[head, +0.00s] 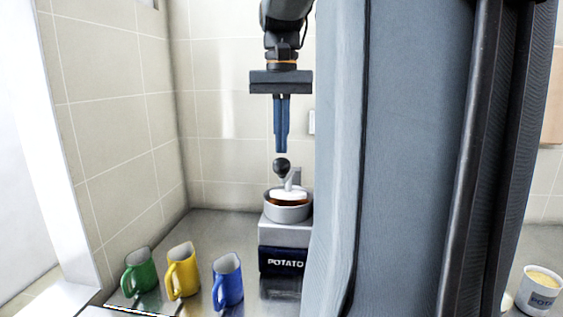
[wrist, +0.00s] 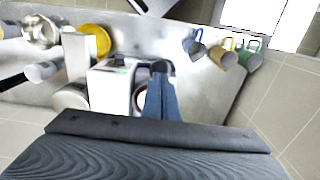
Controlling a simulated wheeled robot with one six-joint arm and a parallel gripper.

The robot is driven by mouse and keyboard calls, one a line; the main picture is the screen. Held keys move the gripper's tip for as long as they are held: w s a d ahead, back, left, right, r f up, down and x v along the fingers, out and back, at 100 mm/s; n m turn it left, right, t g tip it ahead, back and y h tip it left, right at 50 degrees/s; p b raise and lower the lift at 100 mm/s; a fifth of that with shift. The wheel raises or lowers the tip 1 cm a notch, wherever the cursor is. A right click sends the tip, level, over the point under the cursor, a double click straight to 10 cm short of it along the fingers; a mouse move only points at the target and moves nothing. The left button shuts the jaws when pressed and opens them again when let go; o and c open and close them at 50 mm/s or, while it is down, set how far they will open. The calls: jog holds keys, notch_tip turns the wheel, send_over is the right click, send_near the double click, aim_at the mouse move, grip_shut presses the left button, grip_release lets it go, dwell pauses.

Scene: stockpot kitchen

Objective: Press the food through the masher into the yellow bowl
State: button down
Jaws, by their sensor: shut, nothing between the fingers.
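My gripper (head: 281,150) is shut and empty, pointing straight down. The masher's grey round pot (head: 289,212) has a white pressing piece and some brown-orange food (head: 290,202) inside. It sits on a grey stand with a dark front labelled POTATO (head: 283,261). The yellow bowl (wrist: 102,38) shows beside the masher in the wrist view; my own body appears to hide it in the head view.
Green (head: 139,271), yellow (head: 183,271) and blue (head: 228,282) mugs stand on the metal counter (head: 205,226) left of the masher. A white tub (head: 541,290) with pale contents stands far right. A metal pot (wrist: 40,32) and other containers show at left in the wrist view. Tiled walls stand behind.

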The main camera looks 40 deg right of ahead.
aim_at(282, 159)
jog(key=shift+f+b, duration=0.45)
jog(key=shift+f, duration=0.95)
jog(key=shift+f+b, duration=0.35)
jog(key=shift+f, duration=0.65)
jog(key=shift+f+b, duration=0.35)
jog(key=shift+f, duration=2.7)
dwell(2.5)
